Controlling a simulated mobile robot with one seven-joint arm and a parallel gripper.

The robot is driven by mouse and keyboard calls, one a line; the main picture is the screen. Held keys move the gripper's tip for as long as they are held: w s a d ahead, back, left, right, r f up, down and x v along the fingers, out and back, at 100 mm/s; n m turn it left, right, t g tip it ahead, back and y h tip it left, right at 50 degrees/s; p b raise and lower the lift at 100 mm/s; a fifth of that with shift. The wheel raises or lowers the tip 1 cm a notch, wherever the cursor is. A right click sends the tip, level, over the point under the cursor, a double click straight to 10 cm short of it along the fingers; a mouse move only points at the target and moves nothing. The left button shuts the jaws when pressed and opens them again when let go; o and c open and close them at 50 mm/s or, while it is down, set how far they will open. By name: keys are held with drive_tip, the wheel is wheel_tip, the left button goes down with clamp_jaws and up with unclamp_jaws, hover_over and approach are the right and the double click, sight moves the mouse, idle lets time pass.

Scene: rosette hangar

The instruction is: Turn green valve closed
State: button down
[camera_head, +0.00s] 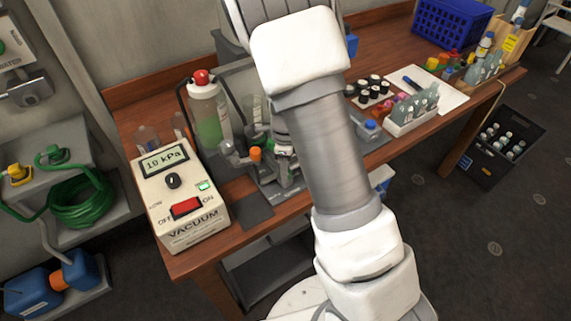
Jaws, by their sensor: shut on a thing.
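My white and grey arm crosses the middle of the view and hides part of the bench setup. My gripper (282,150) shows only in part, behind the left edge of my arm, low among small fittings on the bench. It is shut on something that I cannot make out. An orange knob (255,153) on a grey fitting is just left of it. I cannot pick out the green valve clearly; it may be hidden by my gripper or arm. A bottle of green liquid (208,118) with a red cap stands left of the fittings.
A vacuum box (178,202) reading 10 kPa stands at the wooden bench's (123,111) front left. A vial rack (410,121), dark-capped vials (373,88) and a blue crate (446,22) are to the right. A coiled green hose (80,200) lies on a shelf at left.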

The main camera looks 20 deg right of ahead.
drive_tip(key=shift+m, duration=0.4)
drive_tip(key=shift+c, duration=2.2)
unclamp_jaws()
drive_tip(key=shift+r, duration=0.1)
wheel_tip(320, 180, up, 17)
drive_tip(key=p, duration=0.2)
drive_tip(key=shift+r+p, duration=0.15)
drive_tip(key=shift+p, duration=0.2)
